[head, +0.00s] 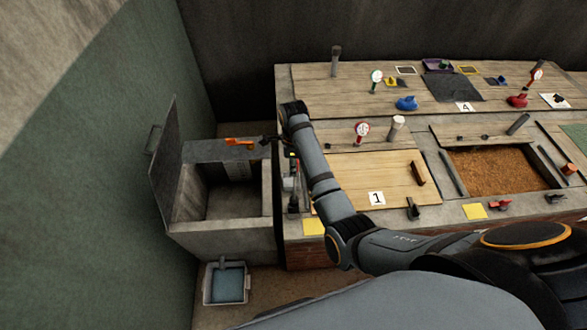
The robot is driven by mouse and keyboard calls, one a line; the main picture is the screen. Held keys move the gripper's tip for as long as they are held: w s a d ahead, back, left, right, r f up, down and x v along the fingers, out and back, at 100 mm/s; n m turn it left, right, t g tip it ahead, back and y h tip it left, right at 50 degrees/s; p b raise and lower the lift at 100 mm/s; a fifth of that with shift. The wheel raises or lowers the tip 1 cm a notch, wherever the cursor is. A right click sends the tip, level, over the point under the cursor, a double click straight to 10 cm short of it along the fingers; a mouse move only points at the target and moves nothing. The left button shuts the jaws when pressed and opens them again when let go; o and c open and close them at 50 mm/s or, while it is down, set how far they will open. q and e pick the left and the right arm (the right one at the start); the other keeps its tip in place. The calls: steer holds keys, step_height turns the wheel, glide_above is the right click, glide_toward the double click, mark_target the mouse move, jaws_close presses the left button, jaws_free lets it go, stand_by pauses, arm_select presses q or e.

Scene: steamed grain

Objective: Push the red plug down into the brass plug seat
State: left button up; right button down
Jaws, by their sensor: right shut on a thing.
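My right arm reaches in from the lower right and bends over the counter's left end. My right gripper (270,140) is small and dark, shut beside the rim of the open grey box. An orange-red piece (239,142) lies just left of it at the box's back edge. I cannot tell whether this is the red plug or whether the fingers touch it. What the gripper holds is too small to make out. I cannot pick out the brass plug seat. My left gripper is not in view.
The grey box (175,228) has its lid (164,160) standing open at left. The counter carries a wooden cover marked 1 (395,168), a grain-filled bin (500,172), a blue valve (406,103) and a red valve (517,100). A tray (208,288) of bluish liquid stands on the floor.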

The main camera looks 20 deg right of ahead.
steer(key=shift+w, duration=0.2)
steer(key=shift+w+r+b, duration=0.1)
steer(key=shift+r+b, duration=0.25)
steer(key=shift+s+a+r, duration=0.2)
steer(key=shift+s+r, duration=0.05)
steer(key=shift+r, duration=0.45)
steer(key=shift+w+d+r+p, duration=0.1)
steer(key=shift+r+p, duration=0.3)
steer(key=shift+r, duration=1.55)
